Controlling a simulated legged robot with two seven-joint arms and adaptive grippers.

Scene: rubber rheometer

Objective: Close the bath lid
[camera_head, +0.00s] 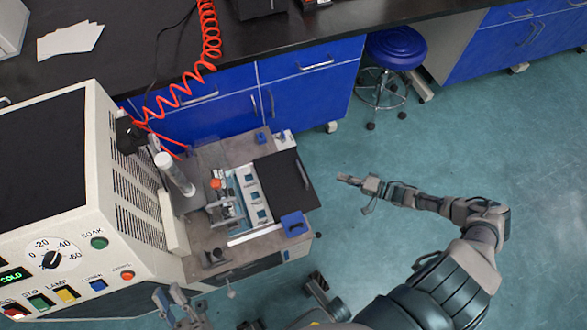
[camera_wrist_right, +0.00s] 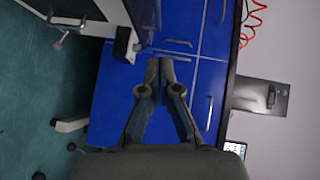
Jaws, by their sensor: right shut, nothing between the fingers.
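The bath (camera_head: 236,226) is the bench-like unit on the right side of the white machine. Its dark lid (camera_head: 277,184) lies to the right of the opening, with a handle (camera_head: 302,175) on its right side. The opening shows a light rack (camera_head: 251,195) with blue squares, uncovered. My right gripper (camera_head: 342,178) is shut and empty, to the right of the lid and apart from it. Its shut fingers also show in the right wrist view (camera_wrist_right: 160,68). My left gripper (camera_head: 168,294) is low at the bottom left, in front of the bath unit, its fingers looking parted and empty.
The white machine (camera_head: 60,200) with knob and coloured buttons stands at the left. Blue cabinets (camera_head: 305,95) under a dark counter run behind, with a red coiled hose (camera_head: 209,35) hanging down. A blue stool (camera_head: 396,48) stands at the back.

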